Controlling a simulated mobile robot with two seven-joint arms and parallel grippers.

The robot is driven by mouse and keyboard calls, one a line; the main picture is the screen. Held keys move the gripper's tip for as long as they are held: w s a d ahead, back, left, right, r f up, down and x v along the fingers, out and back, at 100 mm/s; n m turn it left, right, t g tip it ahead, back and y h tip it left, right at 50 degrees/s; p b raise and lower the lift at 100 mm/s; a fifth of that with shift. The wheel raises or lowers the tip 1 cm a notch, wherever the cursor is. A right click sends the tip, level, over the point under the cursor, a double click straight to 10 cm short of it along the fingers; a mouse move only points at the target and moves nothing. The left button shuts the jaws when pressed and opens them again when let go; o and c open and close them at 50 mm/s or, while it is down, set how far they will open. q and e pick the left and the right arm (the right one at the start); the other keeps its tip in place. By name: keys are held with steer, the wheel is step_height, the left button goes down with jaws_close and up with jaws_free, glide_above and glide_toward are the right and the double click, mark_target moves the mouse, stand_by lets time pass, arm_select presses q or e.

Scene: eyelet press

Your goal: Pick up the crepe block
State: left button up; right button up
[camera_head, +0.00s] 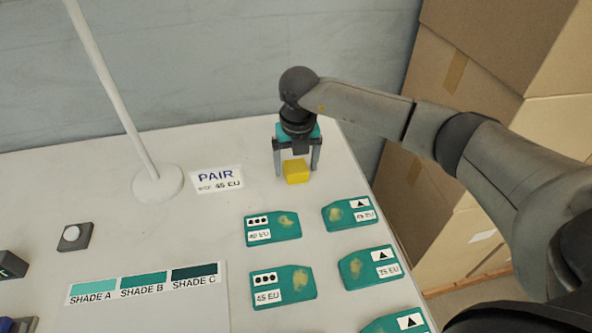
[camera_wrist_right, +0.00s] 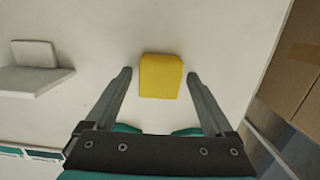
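The crepe block is most likely the yellow block (camera_head: 296,171) on the white table near its far right corner; it also shows in the right wrist view (camera_wrist_right: 161,76). My right gripper (camera_head: 296,172) points down over it with fingers open, one on each side. In the right wrist view the gripper (camera_wrist_right: 160,74) shows gaps between the block and both fingers, and the block sits around fingertip level. My left gripper does not show.
Several teal pieces (camera_head: 273,229) with labels lie on the table nearer to me. A PAIR sign (camera_head: 217,180) and a white pole base (camera_head: 158,185) stand to the left. A shade card (camera_head: 148,286) lies in front. Cardboard boxes (camera_head: 500,50) stand beyond the right edge.

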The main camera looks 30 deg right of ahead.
mark_target(296, 166)
steer(key=c, duration=1.2)
steer(key=shift+r, duration=0.2)
steer(key=shift+c, duration=0.2)
step_height(296, 166, up, 20)
steer(key=p, duration=0.2)
steer(key=shift+f+p, duration=0.15)
steer(key=shift+p, duration=0.15)
